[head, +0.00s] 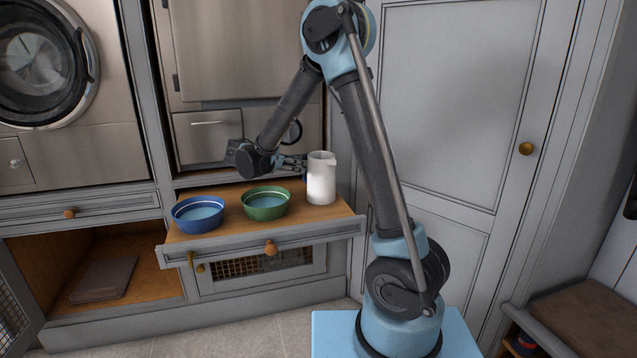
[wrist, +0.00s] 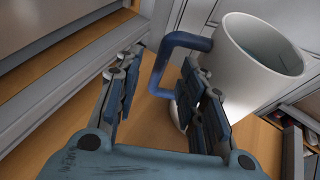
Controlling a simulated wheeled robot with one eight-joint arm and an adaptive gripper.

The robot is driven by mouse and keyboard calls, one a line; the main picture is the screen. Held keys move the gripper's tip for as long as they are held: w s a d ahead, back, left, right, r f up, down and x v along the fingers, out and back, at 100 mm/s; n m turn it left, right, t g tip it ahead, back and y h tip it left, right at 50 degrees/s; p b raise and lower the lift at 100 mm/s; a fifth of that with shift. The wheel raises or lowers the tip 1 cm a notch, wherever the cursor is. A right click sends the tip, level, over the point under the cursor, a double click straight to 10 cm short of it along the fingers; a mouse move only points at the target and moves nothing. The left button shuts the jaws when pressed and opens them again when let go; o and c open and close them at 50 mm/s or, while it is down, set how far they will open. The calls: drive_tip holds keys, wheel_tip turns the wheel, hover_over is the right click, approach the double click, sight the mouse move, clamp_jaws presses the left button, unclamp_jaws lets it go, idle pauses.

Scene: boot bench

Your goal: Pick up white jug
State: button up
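The white jug (head: 321,180) stands upright at the right end of the wooden pull-out shelf (head: 225,238). In the wrist view the jug (wrist: 245,85) is large at the upper right, and its blue handle (wrist: 160,68) points toward my gripper (wrist: 161,68). The gripper is open, with one finger on each side of the handle in this picture. I cannot tell whether the fingers touch the handle or how deep it sits between them. In the head view my gripper (head: 292,162) is just left of the jug, at about its upper half; the handle is hidden there.
A green bowl (head: 265,205) and a blue bowl (head: 198,215) stand left of the jug on the same shelf. Cabinet fronts rise behind it, and a tall grey door (head: 460,90) is to the right. Below left is an open cubby with a flat brown item (head: 104,278).

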sight(305, 177)
drive_tip(key=shift+x, duration=2.55)
drive_tip(key=shift+f, duration=0.1)
clamp_jaws()
